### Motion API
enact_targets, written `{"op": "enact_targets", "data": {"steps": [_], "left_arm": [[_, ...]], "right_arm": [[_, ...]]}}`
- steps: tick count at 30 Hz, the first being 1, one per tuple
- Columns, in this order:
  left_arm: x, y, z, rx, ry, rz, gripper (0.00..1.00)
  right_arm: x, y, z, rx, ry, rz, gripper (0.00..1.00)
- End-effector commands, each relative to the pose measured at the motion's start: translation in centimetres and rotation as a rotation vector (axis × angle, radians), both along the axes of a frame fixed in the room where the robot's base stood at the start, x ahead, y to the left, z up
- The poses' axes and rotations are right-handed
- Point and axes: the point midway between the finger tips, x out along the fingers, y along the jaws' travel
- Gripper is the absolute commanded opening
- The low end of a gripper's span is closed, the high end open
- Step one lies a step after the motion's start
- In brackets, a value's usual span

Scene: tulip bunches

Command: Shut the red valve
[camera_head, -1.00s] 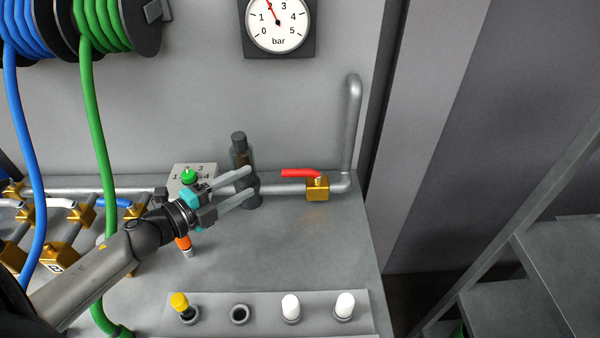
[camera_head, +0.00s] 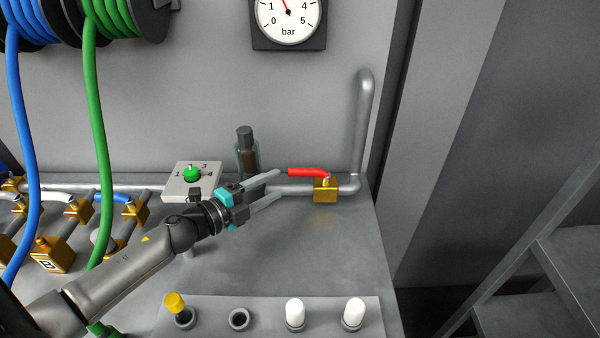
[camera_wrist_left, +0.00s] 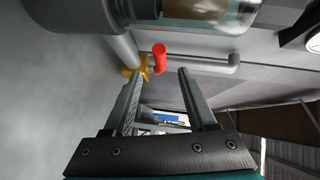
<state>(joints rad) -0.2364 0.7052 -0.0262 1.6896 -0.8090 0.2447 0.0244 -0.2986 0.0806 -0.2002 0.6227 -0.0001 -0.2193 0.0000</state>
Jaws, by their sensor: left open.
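The red valve handle (camera_head: 308,172) lies along the grey pipe, pointing left from its brass body (camera_head: 326,190), at the pipe's right end. My left gripper (camera_head: 281,186) is open and empty, with its fingertips just left of the valve. My right gripper is in neither view.
A dark bottle-shaped fitting (camera_head: 247,150) stands behind my left gripper. A grey box with a green knob (camera_head: 192,173) is to its left. A strip with yellow and white knobs (camera_head: 270,305) lies in front. A gauge (camera_head: 289,20) hangs above.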

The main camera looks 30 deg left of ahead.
Motion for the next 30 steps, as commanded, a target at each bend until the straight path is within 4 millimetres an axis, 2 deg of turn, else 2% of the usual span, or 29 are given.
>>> {"op": "enact_targets", "data": {"steps": [18,24,30], "left_arm": [[7.3,-2.6,-1.1,-0.002,-0.001,0.001,0.57],[8.5,-3.1,-1.3,-0.001,-0.001,0.0,0.57],[8.8,-3.2,-1.3,0.0,0.001,0.0,0.57]], "right_arm": [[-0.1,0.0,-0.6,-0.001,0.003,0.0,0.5],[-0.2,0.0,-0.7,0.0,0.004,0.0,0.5],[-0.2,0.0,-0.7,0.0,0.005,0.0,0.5]]}}
